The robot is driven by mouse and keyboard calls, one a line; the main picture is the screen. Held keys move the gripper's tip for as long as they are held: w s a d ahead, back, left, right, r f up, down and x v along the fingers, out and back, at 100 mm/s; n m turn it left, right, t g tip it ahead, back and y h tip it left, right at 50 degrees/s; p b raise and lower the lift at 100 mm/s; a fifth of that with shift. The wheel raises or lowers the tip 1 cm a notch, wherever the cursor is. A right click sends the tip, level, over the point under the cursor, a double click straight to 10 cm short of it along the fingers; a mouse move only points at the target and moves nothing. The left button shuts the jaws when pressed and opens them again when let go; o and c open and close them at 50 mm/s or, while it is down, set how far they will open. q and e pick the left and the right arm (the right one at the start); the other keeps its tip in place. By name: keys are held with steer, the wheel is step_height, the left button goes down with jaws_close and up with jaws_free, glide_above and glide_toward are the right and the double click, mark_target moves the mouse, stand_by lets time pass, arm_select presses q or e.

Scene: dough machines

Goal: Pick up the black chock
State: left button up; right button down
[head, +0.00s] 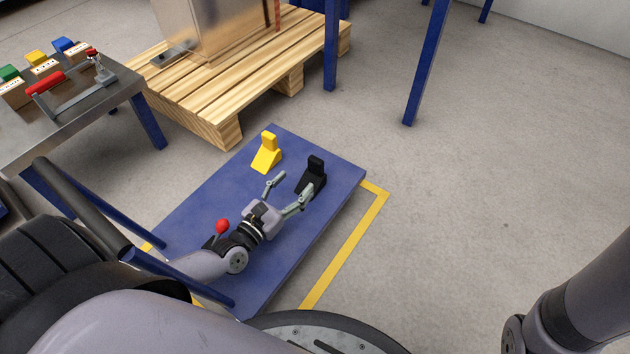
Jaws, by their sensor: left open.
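The black chock (314,172) stands on the blue platform (330,225), near its far right corner. It is a wedge with an upright block at its back. My left gripper (291,184) is open and empty, low over the platform on the near side of the chock. Its right finger overlaps the chock's lower front in the picture; I cannot tell whether they touch. Its left finger is to the left of the chock, in front of the gap between the two chocks. A part of my right arm shows at the right edge, but its gripper is out of view.
A yellow chock (267,153) stands to the left of the black one. A red knob (222,227) shows beside my left wrist. A wooden pallet (215,106) with a metal box lies beyond the platform. A metal table (105,97) stands left. The floor on the right is clear.

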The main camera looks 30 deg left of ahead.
mark_target(313, 165)
arm_select(q)
steer(key=shift+w+f, duration=0.2)
steer(key=shift+w, duration=0.15)
steer(key=w+b, duration=0.1)
steer(key=w, duration=0.1)
steer(key=w+b, duration=0.1)
steer(key=w, duration=0.1)
steer(key=w+d+b, duration=0.1)
steer(key=w, duration=0.1)
steer(key=shift+w+r, duration=0.1)
steer(key=shift+w+d+r, duration=0.1)
steer(key=shift+w, duration=0.2)
steer(key=shift+c, duration=0.2)
jaws_close()
